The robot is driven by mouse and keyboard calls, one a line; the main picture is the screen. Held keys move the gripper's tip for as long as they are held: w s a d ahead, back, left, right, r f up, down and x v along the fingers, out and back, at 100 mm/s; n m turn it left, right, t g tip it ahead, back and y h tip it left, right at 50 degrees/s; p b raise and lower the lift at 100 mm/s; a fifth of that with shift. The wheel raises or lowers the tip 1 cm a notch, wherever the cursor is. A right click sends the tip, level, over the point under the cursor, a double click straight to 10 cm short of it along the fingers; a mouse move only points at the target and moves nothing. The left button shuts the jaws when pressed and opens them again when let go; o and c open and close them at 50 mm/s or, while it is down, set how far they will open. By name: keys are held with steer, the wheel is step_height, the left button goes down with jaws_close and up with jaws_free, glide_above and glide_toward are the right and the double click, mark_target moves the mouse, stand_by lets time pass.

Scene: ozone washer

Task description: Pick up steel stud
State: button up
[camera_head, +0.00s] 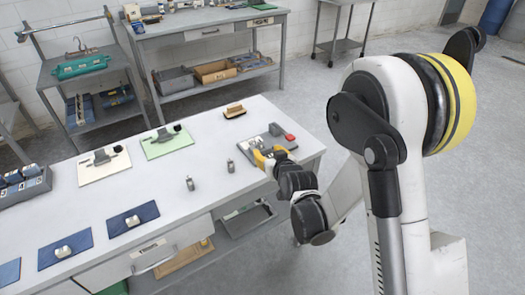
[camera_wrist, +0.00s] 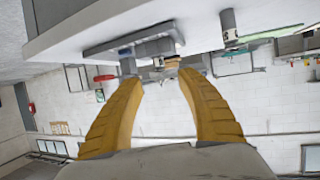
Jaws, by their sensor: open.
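Two small grey metal pieces stand upright on the white table: one (camera_head: 190,183) near the middle and one (camera_head: 230,166) just left of my gripper. Either may be the steel stud; they are too small to tell apart. My gripper (camera_head: 264,156) is low over the right end of the table, its yellow fingers beside a grey fixture (camera_head: 270,140) with a red knob (camera_head: 290,137). In the wrist view, which is upside down, the two fingers (camera_wrist: 152,80) are apart with nothing clearly held. A grey upright piece (camera_wrist: 228,20) shows there right of the fingers.
A brown-topped block (camera_head: 235,111) lies behind the fixture. A green mat (camera_head: 167,141) and a white mat (camera_head: 104,166) hold tools. Blue mats (camera_head: 132,219) with small pieces lie in front. The table's middle is mostly clear. A workbench (camera_head: 205,23) stands behind.

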mark_target(261, 144)
steer(key=b+x, duration=0.3)
steer(key=x, duration=0.6)
steer(key=shift+w+b, duration=0.35)
jaws_close()
